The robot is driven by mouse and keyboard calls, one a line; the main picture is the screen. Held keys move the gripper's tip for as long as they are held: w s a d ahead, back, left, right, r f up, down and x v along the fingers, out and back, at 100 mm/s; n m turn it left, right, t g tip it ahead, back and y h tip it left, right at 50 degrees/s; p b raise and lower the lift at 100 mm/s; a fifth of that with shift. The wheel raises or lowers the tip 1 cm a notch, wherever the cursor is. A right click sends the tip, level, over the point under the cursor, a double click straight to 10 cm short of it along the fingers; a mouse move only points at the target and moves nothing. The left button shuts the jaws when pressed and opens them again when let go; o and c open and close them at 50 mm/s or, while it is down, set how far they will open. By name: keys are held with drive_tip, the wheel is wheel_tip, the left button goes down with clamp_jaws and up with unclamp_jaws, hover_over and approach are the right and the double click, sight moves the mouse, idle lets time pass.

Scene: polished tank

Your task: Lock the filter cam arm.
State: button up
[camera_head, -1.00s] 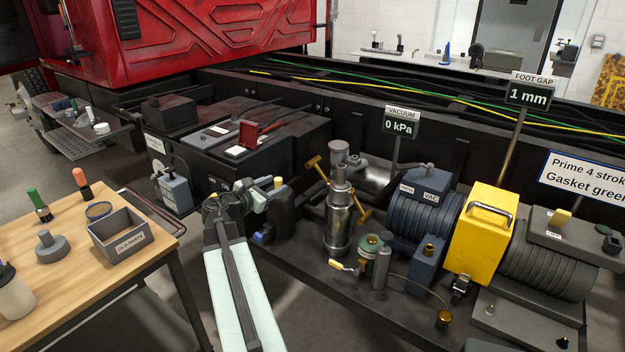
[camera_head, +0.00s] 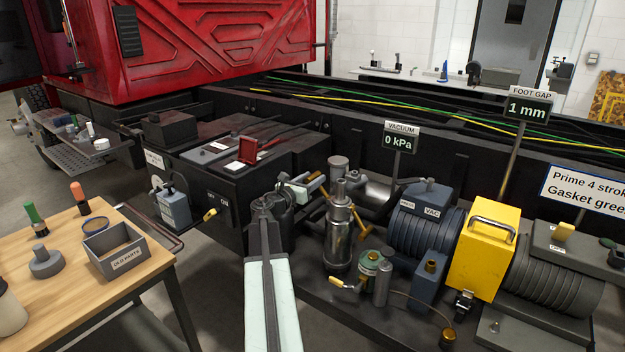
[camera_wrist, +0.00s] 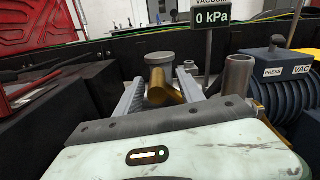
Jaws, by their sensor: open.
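The filter is a polished metal canister (camera_head: 338,240) standing on the dark deck. A brass arm (camera_head: 362,228) crosses it; its upper left end is beside my gripper (camera_head: 303,183) and partly hidden. In the wrist view my gripper (camera_wrist: 160,82) is open, with one finger on each side of the brass grip (camera_wrist: 165,88). The grip appears between the fingers, in front of the canister's grey cap (camera_wrist: 160,60). I cannot tell whether either finger touches it.
A blue vacuum unit (camera_head: 428,215) and a yellow block (camera_head: 485,252) stand right of the filter. A small green-topped valve (camera_head: 370,262) is in front. A black box (camera_head: 215,185) with a yellow lever is left. A wooden bench (camera_head: 75,285) is at lower left.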

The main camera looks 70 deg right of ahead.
clamp_jaws()
drive_tip(key=shift+a, duration=0.1)
idle(1.1)
